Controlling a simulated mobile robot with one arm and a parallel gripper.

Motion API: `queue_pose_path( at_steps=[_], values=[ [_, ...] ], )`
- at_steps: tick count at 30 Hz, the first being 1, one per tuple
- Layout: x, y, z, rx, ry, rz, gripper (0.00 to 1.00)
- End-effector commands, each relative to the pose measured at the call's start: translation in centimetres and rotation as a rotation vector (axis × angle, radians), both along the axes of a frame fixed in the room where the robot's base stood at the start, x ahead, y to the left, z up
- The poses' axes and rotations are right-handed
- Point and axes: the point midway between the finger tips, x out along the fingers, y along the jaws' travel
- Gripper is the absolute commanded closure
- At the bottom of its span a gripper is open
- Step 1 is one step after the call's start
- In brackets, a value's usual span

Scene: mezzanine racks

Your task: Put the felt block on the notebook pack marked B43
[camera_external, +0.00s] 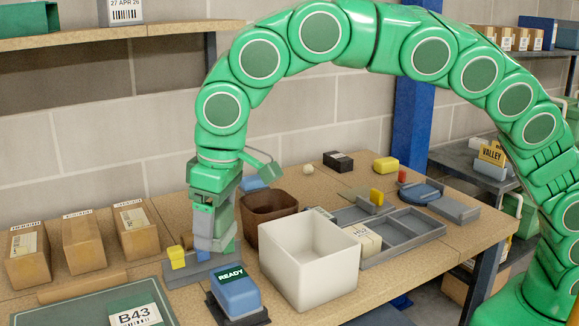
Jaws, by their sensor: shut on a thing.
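My gripper (214,244) is at the left of the table, pointing down and low over a grey tray. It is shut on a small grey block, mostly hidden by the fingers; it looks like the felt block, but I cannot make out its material. The label B43 (136,315) lies on a flat dark green pack (85,308) with a pale edge, at the bottom left and cut off by the picture's edge. My gripper is behind and to the right of this pack, apart from it.
A blue READY block (235,291) on a dark base, a white bin (307,262) and a brown bin (268,211) stand right of my gripper. A yellow piece (177,257) is just left of it. Several cardboard boxes (83,243) line the wall side.

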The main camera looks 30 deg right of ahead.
Motion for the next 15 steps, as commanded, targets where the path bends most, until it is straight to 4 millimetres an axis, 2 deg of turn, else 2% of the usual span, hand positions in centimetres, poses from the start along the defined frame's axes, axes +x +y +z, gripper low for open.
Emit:
queue_pose_path(
  at_steps=[9, 15],
  values=[
    [0.0, -0.1, -2.6, -0.003, 0.001, 0.000, 0.57],
    [0.2, 0.4, -3.3, 0.000, 0.000, 0.000, 0.57]
  ],
)
